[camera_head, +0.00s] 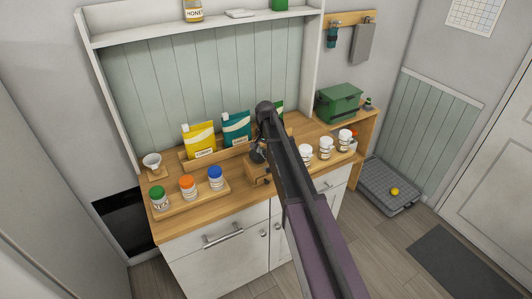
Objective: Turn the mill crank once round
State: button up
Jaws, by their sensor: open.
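The mill (257,174) shows as a small wooden box near the front middle of the wooden counter. My arm covers its right side. Its crank cannot be made out. My arm reaches in from the bottom right and bends down at the wrist. My gripper (258,152) is small and dark in this view, just above the mill. It is open and seems to hold nothing. Whether its fingers are around the crank or touching it cannot be told.
A tray (207,198) with several coloured-lid jars stands left of the mill. Coloured pouches (200,139) stand behind on a wooden rack.

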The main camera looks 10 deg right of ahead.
grip_shut()
